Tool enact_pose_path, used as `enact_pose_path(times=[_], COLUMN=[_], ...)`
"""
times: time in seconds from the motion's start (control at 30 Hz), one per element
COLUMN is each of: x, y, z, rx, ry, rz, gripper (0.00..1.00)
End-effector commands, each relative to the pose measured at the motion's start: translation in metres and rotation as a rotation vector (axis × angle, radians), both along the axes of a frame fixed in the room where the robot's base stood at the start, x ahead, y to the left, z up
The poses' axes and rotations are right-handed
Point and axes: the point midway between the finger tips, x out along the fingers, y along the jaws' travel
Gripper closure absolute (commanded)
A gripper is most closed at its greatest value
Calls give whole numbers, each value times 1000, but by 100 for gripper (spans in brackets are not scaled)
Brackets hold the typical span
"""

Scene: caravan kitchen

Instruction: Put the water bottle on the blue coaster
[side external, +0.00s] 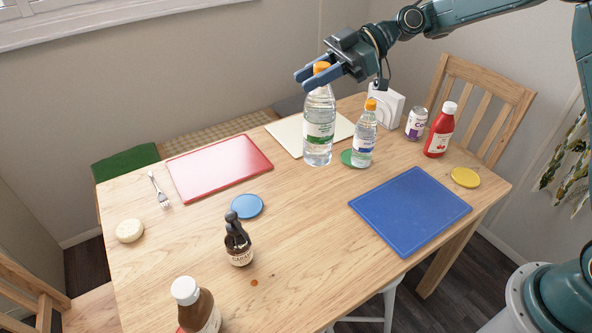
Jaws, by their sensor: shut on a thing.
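A large clear water bottle (319,130) with an orange cap and green-and-white label stands upright near the back middle of the table. My gripper (316,77) is shut around its top, just below the cap. I cannot tell whether its base touches the table. A smaller water bottle (365,136), also orange-capped, stands just to its right on a green coaster (346,157), which it partly covers. The blue coaster (247,206) lies flat and empty left of the table's middle, nearer the camera than the large bottle.
A dark sauce bottle (239,243) stands close in front of the blue coaster. A red board (218,168), cream board (310,135) and blue board (410,211) lie flat. A ketchup bottle (440,131), can (416,124) and yellow coaster (465,177) are at right. The table's middle is clear.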

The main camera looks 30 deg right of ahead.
Motion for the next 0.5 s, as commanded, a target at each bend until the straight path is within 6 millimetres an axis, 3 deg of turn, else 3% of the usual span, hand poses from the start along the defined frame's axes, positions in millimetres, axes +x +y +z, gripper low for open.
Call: enact_pose_path(times=[0.27,0.5], x=[9,39], y=[9,36], z=[-1,-6], rx=[3,2], ry=[-2,-4], rz=[-31,-135], gripper=[100,100])
